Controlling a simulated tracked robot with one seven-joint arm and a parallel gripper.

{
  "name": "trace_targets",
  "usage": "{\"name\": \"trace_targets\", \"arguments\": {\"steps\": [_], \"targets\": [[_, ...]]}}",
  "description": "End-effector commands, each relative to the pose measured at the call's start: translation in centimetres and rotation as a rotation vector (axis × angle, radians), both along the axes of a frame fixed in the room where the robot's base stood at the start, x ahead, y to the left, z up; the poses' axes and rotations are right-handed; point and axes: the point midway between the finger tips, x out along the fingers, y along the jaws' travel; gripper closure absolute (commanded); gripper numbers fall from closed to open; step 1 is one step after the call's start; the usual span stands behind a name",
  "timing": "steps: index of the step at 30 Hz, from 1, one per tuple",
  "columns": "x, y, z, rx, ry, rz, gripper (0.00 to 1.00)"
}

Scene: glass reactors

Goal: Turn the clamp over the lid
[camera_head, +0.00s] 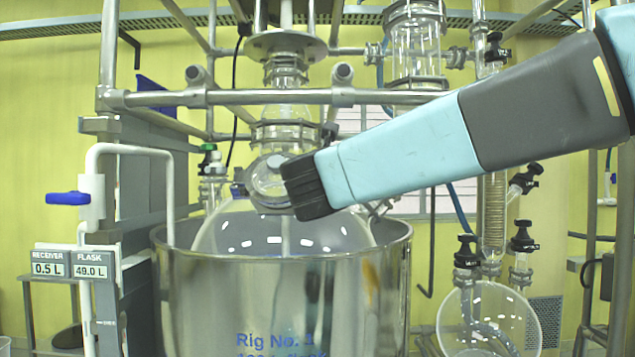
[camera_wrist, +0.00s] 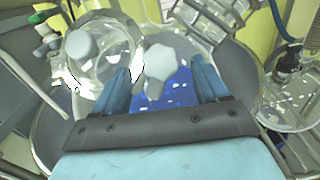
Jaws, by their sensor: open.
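In the wrist view my gripper (camera_wrist: 160,72) has its two blue fingers apart. A pale grey lobed knob with a short tail, which looks like the clamp (camera_wrist: 159,62), shows between the fingertips; I cannot tell whether they touch it. The round glass lid (camera_wrist: 124,52) with a grey round knob (camera_wrist: 80,45) is just left of the fingers. In the head view my gripper (camera_head: 303,188) is at the flask's neck, its dark end covering the right edge of the round lid (camera_head: 268,181). The fingers and clamp are mostly hidden there.
The large glass flask (camera_head: 230,230) sits in a steel vessel (camera_head: 280,305). Steel rails (camera_head: 230,97) and glass columns (camera_head: 415,45) stand close above and behind. A smaller round flask (camera_head: 490,320) is at the right. A post with a blue-handled valve (camera_head: 68,198) is at the left.

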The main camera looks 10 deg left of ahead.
Motion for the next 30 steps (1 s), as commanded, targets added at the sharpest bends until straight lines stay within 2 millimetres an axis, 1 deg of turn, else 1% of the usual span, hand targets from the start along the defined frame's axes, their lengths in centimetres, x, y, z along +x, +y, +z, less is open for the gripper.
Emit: {"name": "trace_targets", "arguments": {"steps": [1, 3, 9, 14, 21, 23, 30], "targets": [[0.9, 0.2, -0.1, -0.001, 0.001, -0.001, 0.26], [1.9, 0.4, 0.0, -0.002, 0.0, -0.001, 0.26], [3.8, 0.8, 0.0, 0.0, 0.0, 0.0, 0.26], [4.3, 0.9, 0.0, 0.0, 0.001, 0.001, 0.26], [4.4, 0.9, 0.0, 0.0, 0.0, 0.001, 0.26], [4.4, 0.9, 0.0, 0.0, 0.0, 0.001, 0.31], [4.3, 0.9, 0.0, 0.0, 0.0, 0.002, 0.54]]}}
